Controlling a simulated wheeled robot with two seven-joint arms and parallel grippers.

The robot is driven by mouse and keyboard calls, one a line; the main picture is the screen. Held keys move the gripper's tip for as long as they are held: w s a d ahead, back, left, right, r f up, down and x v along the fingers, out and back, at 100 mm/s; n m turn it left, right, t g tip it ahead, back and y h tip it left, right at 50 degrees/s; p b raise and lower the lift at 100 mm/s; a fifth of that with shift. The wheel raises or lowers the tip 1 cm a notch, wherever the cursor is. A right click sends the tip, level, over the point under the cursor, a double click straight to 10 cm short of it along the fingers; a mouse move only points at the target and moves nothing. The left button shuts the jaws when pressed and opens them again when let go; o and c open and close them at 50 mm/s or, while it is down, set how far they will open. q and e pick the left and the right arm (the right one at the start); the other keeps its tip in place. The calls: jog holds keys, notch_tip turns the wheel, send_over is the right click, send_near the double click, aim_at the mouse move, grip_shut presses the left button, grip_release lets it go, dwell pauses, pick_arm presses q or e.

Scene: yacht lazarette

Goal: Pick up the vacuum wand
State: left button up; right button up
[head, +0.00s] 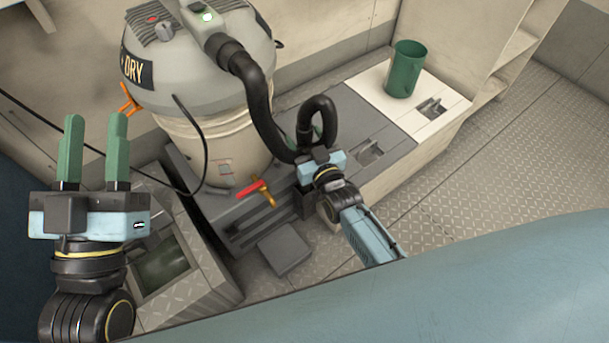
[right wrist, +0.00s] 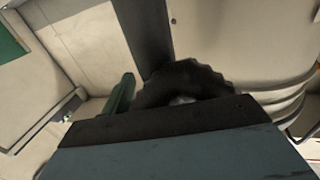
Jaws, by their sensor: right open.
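A black corrugated hose (head: 256,98) runs from the grey wet/dry vacuum (head: 195,60) down to the bench and ends in a loop by my right gripper. I cannot tell a separate wand from the hose. My right gripper (head: 311,130) is open, with its green fingers at the loop, partly hidden by it. In the right wrist view the dark ribbed hose (right wrist: 185,82) lies right in front of the gripper. One green finger shows to its left; the other is hidden. I cannot tell whether they touch. My left gripper (head: 93,145) is open and empty, far from the hose.
A green cup (head: 404,69) stands on the white bench top at the back right. A red-handled valve (head: 258,190) sits on the grey step left of my right gripper. A thin black cable hangs beside the vacuum. Tread-plate floor (head: 490,160) is clear at the right.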

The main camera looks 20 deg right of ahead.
pick_arm(q)
jog(key=shift+s+a+r+t+h+b, duration=0.25)
jog(key=shift+s+r+t+b, duration=0.45)
jog(key=shift+t, duration=0.5)
pick_arm(e)
jog(key=shift+w+a, duration=0.2)
jog(key=shift+w, duration=1.2)
jog(key=c, duration=0.9)
jog(key=shift+r, duration=0.1)
jog(key=shift+c, duration=0.8)
pick_arm(q)
jog(key=shift+r, duration=0.1)
pick_arm(e)
jog(key=shift+r, duration=0.15)
